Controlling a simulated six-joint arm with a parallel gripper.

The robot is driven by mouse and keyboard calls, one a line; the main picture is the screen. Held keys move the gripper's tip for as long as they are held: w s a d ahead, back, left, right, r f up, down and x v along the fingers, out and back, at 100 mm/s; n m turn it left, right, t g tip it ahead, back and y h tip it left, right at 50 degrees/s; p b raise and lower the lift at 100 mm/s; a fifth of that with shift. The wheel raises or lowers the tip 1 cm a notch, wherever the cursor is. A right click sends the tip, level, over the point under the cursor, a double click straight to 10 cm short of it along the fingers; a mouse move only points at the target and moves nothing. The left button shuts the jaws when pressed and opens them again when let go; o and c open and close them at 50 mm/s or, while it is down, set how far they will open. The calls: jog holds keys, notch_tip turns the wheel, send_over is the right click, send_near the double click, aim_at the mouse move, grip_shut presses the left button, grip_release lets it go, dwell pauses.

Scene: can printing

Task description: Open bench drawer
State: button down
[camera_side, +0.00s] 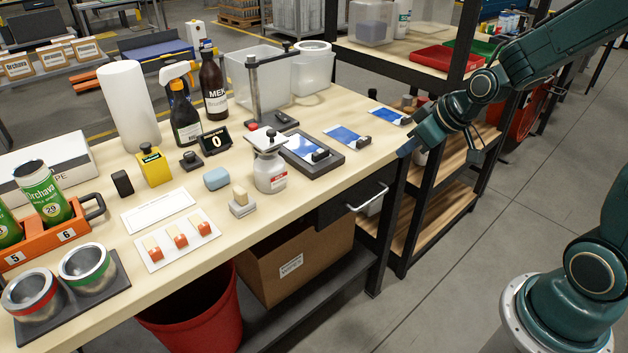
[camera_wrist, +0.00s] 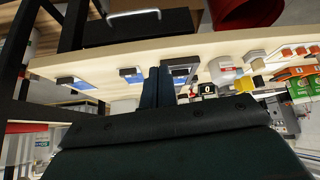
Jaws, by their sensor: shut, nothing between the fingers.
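The bench drawer (camera_side: 338,208) is a dark box under the front edge of the bench top, and its front looks closed. Its pale metal bar handle (camera_side: 367,197) faces outward. The drawer (camera_wrist: 150,27) and handle (camera_wrist: 134,14) also show at the top of the wrist view, where the scene is upside down. My gripper (camera_side: 405,150) is near the right end of the bench, above and to the right of the handle and apart from it. Its fingers (camera_wrist: 157,88) are together and hold nothing.
A black-framed shelf (camera_side: 440,215) stands to the right. The floor in front is clear.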

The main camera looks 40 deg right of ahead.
jog(key=w+d+f, duration=0.4)
jog(key=d+f, duration=0.1)
jog(key=f, duration=0.3)
jog(key=m+t+h, duration=0.1)
jog(key=m+t, duration=0.1)
send_near(370, 190)
jog(key=v, duration=0.5)
jog(key=shift+w+d+r, duration=0.1)
jog(key=shift+w+d, duration=0.05)
jog(key=shift+d, duration=0.05)
jog(key=shift+w, duration=0.1)
jog(key=shift+f+x, duration=0.2)
jog(key=shift+x, duration=4.75)
jog(key=s, duration=1.3)
jog(key=shift+r, duration=0.2)
